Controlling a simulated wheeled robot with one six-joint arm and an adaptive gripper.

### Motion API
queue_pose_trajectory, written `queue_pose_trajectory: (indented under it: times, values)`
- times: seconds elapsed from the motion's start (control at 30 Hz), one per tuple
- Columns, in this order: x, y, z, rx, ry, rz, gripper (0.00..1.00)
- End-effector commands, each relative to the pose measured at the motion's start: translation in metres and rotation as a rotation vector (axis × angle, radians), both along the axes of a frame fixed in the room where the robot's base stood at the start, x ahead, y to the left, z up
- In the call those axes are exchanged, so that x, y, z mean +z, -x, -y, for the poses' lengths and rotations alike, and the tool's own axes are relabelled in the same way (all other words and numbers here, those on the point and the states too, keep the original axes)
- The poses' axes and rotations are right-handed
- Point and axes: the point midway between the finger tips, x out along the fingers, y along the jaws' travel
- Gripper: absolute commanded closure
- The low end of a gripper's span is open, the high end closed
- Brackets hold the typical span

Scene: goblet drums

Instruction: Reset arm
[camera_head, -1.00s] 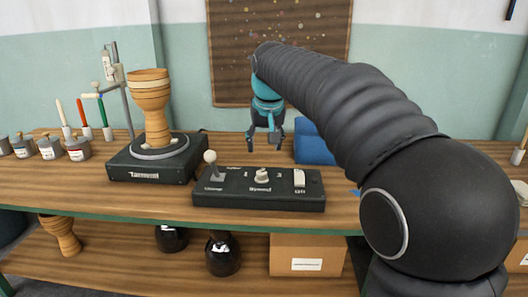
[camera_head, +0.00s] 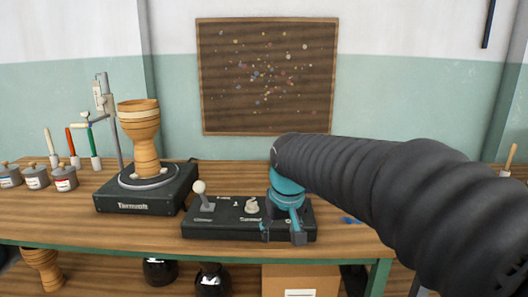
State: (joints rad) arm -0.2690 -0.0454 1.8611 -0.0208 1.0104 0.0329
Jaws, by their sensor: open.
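My arm reaches in from the right in the head view, and its teal end carries my gripper (camera_head: 283,236). The gripper points down in front of the right end of the black control box (camera_head: 222,229), and its fingers are open with nothing seen between them. Whether it touches the box cannot be told. The box has a white-balled lever (camera_head: 202,195) at left and a pale knob (camera_head: 251,206) in the middle. The right-hand switch is hidden behind my gripper. A wooden goblet drum (camera_head: 141,140) stands upright on the black turntable unit (camera_head: 145,198) to the left.
Brushes and small tins (camera_head: 37,177) stand at the left of the wooden workbench (camera_head: 60,220). A grey stand (camera_head: 107,110) rises behind the drum. The lower shelf holds another drum (camera_head: 42,268), dark jars (camera_head: 211,281) and a cardboard box (camera_head: 300,281).

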Motion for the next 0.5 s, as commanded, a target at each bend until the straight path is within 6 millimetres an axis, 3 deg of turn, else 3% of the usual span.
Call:
queue_pose_trajectory:
  times: [0.1, 0.5]
  values:
    - [-0.012, 0.046, 0.028, -0.027, -0.004, 0.006, 0.41]
    - [-0.056, 0.178, 0.093, -0.142, -0.018, 0.055, 0.41]
